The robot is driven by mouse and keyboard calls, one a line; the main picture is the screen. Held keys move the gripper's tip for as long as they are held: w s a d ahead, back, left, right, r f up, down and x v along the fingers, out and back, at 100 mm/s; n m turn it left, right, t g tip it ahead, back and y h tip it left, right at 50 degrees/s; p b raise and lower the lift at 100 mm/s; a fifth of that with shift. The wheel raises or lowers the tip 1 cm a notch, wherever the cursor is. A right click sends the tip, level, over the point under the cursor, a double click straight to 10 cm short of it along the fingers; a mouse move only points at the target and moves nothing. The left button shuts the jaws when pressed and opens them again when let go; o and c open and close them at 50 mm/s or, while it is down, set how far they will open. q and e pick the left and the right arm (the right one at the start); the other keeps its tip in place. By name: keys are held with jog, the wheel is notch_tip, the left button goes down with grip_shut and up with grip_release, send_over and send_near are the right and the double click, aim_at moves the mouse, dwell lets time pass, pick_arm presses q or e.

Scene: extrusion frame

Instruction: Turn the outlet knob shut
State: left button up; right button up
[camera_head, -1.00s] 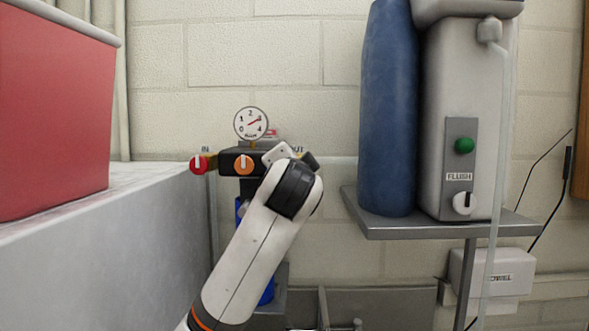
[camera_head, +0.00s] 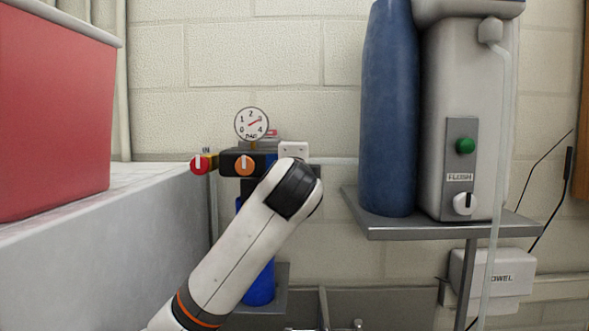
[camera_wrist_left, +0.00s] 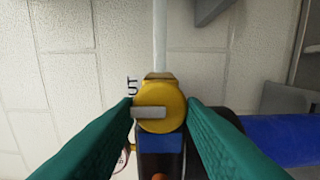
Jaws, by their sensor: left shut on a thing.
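The outlet knob (camera_wrist_left: 160,127) is round and yellow with a pale bar across it, in the left wrist view. The bar lies sideways there and points toward the partly hidden OUT label (camera_wrist_left: 132,87). My left gripper (camera_wrist_left: 161,103) has its green fingers on both sides of the knob, shut on it. In the head view my left arm covers the outlet knob and the fingertips; only the white back of the gripper (camera_head: 293,150) shows at the manifold's right end. My right gripper is not in view.
The dark manifold (camera_head: 228,161) carries a red IN knob (camera_head: 200,164), an orange knob (camera_head: 244,165) and a gauge (camera_head: 251,124). A blue cylinder (camera_head: 259,288) hangs below. A shelf (camera_head: 400,228) stands right; a grey counter (camera_head: 100,235) with a red box (camera_head: 55,110) fills the left.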

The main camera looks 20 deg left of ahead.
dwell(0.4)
pick_arm(q)
jog(key=o, duration=1)
jog(key=b+v, duration=0.6)
jog(key=v, duration=0.6)
